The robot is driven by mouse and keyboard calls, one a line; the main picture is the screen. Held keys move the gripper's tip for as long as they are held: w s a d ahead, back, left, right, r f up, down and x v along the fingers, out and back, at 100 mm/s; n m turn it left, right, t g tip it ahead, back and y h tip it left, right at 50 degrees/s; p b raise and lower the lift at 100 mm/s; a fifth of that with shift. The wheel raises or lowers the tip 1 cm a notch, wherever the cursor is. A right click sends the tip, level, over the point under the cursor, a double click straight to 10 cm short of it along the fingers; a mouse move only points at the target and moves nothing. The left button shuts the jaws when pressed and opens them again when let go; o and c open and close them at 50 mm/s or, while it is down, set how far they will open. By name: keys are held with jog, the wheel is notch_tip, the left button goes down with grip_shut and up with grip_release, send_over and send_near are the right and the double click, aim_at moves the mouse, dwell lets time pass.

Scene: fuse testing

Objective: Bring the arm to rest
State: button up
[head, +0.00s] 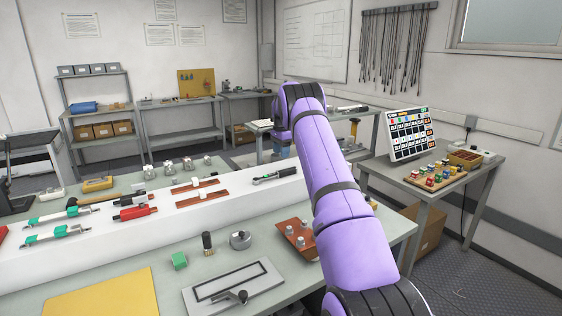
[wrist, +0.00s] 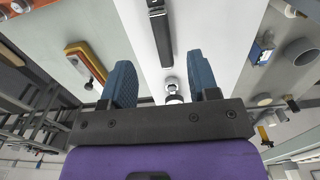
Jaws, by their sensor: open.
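My purple arm rises from the lower right of the head view and bends over at its top. My gripper is mostly hidden behind the arm there. In the wrist view my gripper (wrist: 163,82) shows two blue ridged fingers standing wide apart, with nothing visibly clamped. A dark-handled tool (wrist: 159,32) lies on the white strip beyond the fingers. A round silver piece (wrist: 172,88) shows between the fingers; I cannot tell its distance.
The long bench holds a white raised strip (head: 170,241), a yellow mat (head: 100,297), a brown plate with silver posts (head: 299,238) and a ratchet-like tool (head: 275,175). A side table at right holds a display panel (head: 409,133) and coloured blocks (head: 436,174). Shelves (head: 97,118) stand behind.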

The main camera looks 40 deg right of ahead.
jog(key=shift+r, duration=0.5)
jog(key=s+a+r+n+t, duration=0.1)
jog(key=s+a+r+n, duration=0.5)
jog(key=a+r, duration=0.75)
jog(key=s+a+r+n+t, duration=0.25)
jog(key=s+a+r, duration=0.45)
jog(key=a+r, duration=0.7)
jog(key=s+a+n, duration=0.4)
jog(key=s+a, duration=0.5)
jog(key=s, duration=0.3)
jog(key=s+a+n, duration=0.5)
jog(key=s+a, duration=0.3)
jog(key=s, duration=0.4)
jog(key=s+a+f+n+t, duration=0.1)
jog(key=s+a+f+n, duration=0.2)
jog(key=s+f, duration=0.3)
jog(key=s, duration=0.3)
jog(key=shift+a+t, duration=0.15)
jog(key=shift+t, duration=0.2)
jog(key=shift+s+f, duration=0.3)
jog(key=shift+s, duration=0.1)
jog(key=shift+c, duration=0.2)
